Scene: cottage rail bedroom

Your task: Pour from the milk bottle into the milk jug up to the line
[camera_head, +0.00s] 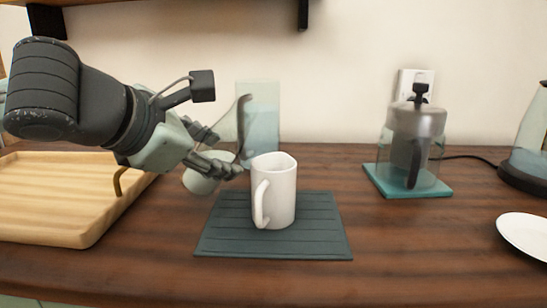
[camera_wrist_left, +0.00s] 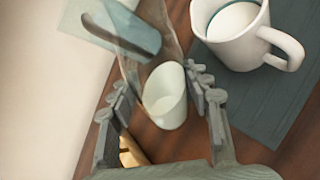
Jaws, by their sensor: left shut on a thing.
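The white milk jug (camera_head: 274,192) stands upright on a dark slatted mat, handle toward me. The left wrist view shows pale milk in the jug (camera_wrist_left: 226,52) and a dark green ring around its inside; the exact level against that ring is hard to tell. My left gripper (camera_head: 222,152) is shut on the clear milk bottle (camera_head: 203,180), left of the jug. The bottle is tilted, its clear upper part leaning up and right. In the left wrist view, white milk shows in the bottle (camera_wrist_left: 165,96) between the fingers (camera_wrist_left: 163,100). No stream shows.
A wooden tray (camera_head: 70,231) lies at left. A clear container (camera_head: 261,105) stands behind the jug. A lidded pot (camera_head: 416,122) sits on a teal mat at right, near a kettle and a white plate (camera_head: 527,234). The counter between mat and plate is clear.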

